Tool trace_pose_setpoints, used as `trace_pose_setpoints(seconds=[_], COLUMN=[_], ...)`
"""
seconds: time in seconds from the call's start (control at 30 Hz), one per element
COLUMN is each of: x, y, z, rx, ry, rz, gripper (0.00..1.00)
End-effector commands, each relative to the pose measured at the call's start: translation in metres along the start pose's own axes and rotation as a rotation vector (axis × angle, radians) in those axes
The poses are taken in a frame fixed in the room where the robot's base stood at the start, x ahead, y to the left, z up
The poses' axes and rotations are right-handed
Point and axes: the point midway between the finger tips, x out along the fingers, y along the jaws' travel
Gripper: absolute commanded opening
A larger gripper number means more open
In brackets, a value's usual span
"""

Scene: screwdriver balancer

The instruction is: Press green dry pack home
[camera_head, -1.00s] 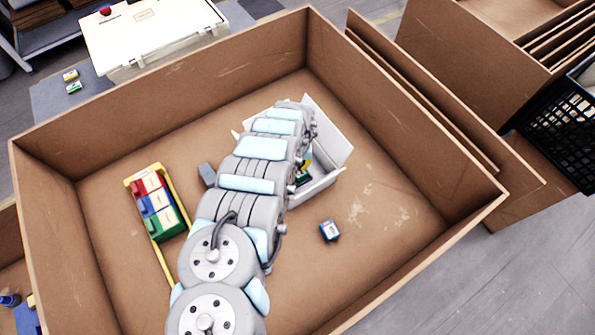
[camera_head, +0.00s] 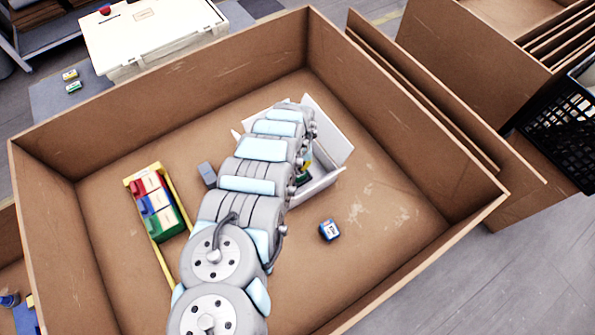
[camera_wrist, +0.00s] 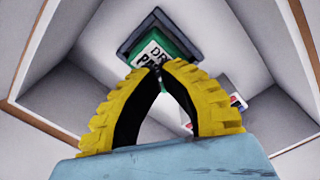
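The green dry pack (camera_wrist: 160,50) with a white "DR… P…" label sits in a dark square holder (camera_wrist: 128,50) inside a white box (camera_wrist: 75,108) in the wrist view. My gripper (camera_wrist: 161,68) has its yellow ribbed fingers brought together at the tips. The tips overlap the near edge of the pack in the picture; I cannot tell whether they touch it. No object shows clearly held between them.
A yellow rack (camera_head: 131,182) with red, blue and green blocks stands at left. A grey block (camera_head: 207,174) and a small blue-and-white pack (camera_head: 330,230) lie on the large cardboard box's (camera_head: 390,215) floor.

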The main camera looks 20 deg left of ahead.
Motion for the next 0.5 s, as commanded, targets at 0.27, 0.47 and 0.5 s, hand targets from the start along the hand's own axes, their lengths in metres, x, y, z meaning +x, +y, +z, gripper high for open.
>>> trace_pose_setpoints(seconds=[0.27,0.47,0.5], x=[0.0038,0.0062,0.0067], y=[0.0003,0.0004,0.0004], z=[0.0000,0.0000,0.0000], rx=[0.000,0.001,0.001], ry=[0.000,0.000,0.000], rz=[0.000,0.000,0.000], gripper=[0.00,0.00,0.00])
